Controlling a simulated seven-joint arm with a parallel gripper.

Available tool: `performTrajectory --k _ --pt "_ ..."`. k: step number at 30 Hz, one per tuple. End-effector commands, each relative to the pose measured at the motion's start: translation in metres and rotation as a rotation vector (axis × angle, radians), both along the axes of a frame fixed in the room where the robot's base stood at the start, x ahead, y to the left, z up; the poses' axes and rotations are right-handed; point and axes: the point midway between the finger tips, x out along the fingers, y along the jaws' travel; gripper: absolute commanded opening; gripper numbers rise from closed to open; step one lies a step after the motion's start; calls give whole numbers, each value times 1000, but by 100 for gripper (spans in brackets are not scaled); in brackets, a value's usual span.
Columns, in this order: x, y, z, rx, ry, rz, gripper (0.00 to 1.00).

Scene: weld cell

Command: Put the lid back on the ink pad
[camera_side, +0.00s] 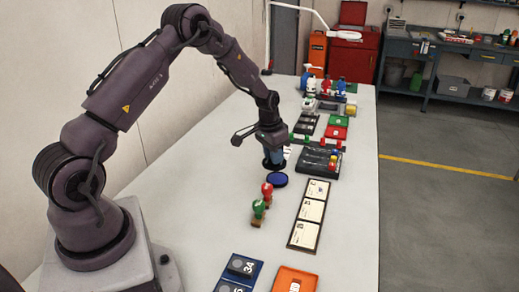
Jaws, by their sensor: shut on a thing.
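A round ink pad (277,181) with a blue top lies on the white table, just below my gripper in the picture. My gripper (272,157) points down above and slightly left of the pad. It is shut on a dark round piece (273,166), which looks like the lid. The held piece appears close behind the pad and apart from it; its exact height above the table is hard to tell. The fingertips are small and partly hidden.
A red-topped stamp (267,191) and a green-topped stamp (258,210) stand in front of the pad. A card tray (309,214) lies to the right, with a black tray (320,163) behind it. The table's left side is clear.

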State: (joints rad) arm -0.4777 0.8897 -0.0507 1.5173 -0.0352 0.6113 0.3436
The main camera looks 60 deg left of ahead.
Motion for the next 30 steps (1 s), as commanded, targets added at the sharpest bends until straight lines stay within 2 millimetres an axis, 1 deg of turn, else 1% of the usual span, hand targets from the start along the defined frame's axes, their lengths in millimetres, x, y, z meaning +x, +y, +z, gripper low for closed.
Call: performTrajectory --k 1,3,8,21,25,30 --pt "9 1 0 5 -9 -45 0" --pt "15 3 5 15 -20 -98 0" --pt "14 3 0 19 -13 -139 0" --pt "14 3 -40 19 -13 -136 0" --pt "14 3 -50 19 -14 -135 0" --pt "14 3 -56 19 -15 -135 0"
